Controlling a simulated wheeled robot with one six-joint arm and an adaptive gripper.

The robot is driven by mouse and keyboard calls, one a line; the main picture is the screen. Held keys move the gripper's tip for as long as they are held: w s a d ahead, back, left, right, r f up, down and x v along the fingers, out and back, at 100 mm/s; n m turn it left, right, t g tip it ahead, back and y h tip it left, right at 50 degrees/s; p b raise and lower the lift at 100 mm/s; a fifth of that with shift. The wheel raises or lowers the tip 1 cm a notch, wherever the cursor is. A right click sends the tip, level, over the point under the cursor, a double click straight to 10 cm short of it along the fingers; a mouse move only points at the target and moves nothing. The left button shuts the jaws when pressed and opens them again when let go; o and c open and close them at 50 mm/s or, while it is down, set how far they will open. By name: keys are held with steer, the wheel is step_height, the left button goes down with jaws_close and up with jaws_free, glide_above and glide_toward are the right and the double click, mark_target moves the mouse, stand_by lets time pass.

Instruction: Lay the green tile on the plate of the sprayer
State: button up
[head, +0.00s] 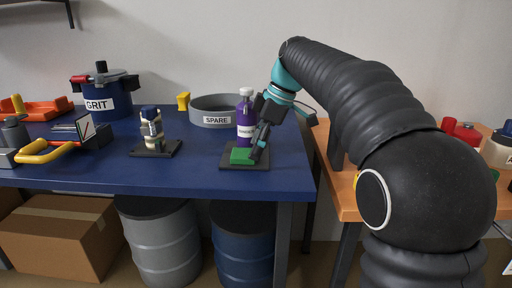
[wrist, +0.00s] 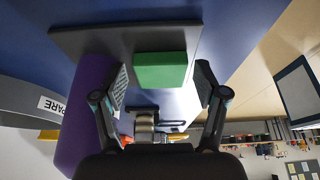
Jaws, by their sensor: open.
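The green tile (head: 242,156) lies on a dark square plate (head: 230,166) near the front right of the blue table. A purple bottle (head: 245,118) with a white cap stands at the back of this plate. My gripper (head: 258,151) is tilted down over the plate, its fingertips at the tile. In the wrist view the tile (wrist: 160,71) shows ahead of the gap between my two open fingers (wrist: 162,82); I see no finger shut on it. A second dark plate (head: 169,149) bears a cream and navy device (head: 151,129). I cannot tell which is the sprayer.
A grey ring labelled SPARE (head: 205,112) is behind the bottle. A navy GRIT pot (head: 108,103) and a yellow-handled tool (head: 45,152) are to the left. The blue table (head: 205,172) is clear between the two plates. An orange table (head: 345,197) is to the right.

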steer(key=p+v, duration=0.2)
steer(key=v, duration=0.8)
steer(key=s+d+m+t+h, duration=0.1)
steer(key=s+d+m+t, duration=0.1)
steer(key=s+d+m, duration=0.4)
steer(key=s+d+f+m+t+h, duration=0.1)
steer(key=s+d+f+m, duration=0.2)
steer(key=s+f, duration=0.8)
steer(key=s+d+f+m+t+h, duration=0.2)
steer(key=s+d+f+m, duration=0.1)
steer(key=s+f+m, duration=0.5)
steer(key=s+f, duration=0.3)
steer(key=shift+d+m+h, duration=0.2)
steer(key=shift+m+h, duration=0.1)
steer(key=shift+c, duration=0.2)
